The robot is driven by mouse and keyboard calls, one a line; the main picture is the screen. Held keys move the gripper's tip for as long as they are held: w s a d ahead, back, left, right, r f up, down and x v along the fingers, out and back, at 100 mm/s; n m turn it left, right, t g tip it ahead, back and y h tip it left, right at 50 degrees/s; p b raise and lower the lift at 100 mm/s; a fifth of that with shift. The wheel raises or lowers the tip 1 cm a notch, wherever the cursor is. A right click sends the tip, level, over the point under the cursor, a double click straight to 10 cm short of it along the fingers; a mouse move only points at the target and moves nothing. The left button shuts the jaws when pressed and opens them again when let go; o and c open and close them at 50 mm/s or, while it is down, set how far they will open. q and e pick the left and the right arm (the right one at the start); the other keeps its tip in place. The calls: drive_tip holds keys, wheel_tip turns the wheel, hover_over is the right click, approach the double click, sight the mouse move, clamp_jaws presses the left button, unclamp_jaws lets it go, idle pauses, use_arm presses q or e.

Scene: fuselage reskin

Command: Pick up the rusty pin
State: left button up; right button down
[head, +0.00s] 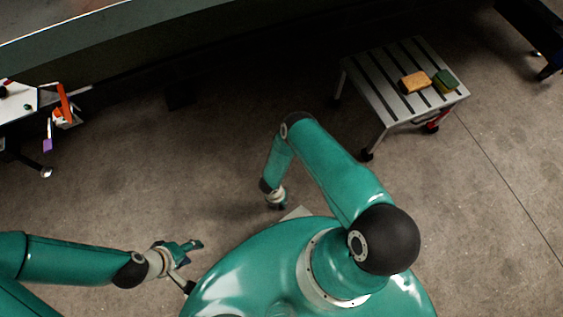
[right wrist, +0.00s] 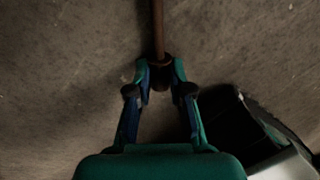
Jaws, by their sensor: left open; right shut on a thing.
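The rusty pin (right wrist: 158,28) is a thin brown rod with a wider collar at its near end. In the right wrist view it runs from the top edge down to my right gripper (right wrist: 160,76), whose fingers are shut on it near the collar. The concrete floor lies behind the pin. In the head view my right gripper (head: 279,204) is low beside my base, and I cannot make out the pin there. My left gripper (head: 193,247) is open at the lower left, with nothing seen between its fingers.
A slatted metal step stand (head: 385,92) at the upper right carries a yellow sponge (head: 414,82) and a green block (head: 446,81). A white cart (head: 18,103) with tools stands at the far left. The floor (head: 200,170) between is clear.

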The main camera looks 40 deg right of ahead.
drive_tip(key=shift+r, duration=0.1)
wheel_tip(320, 180, up, 20)
drive_tip(key=p, duration=0.7)
drive_tip(key=shift+p, duration=0.3)
drive_tip(key=shift+s, duration=0.1)
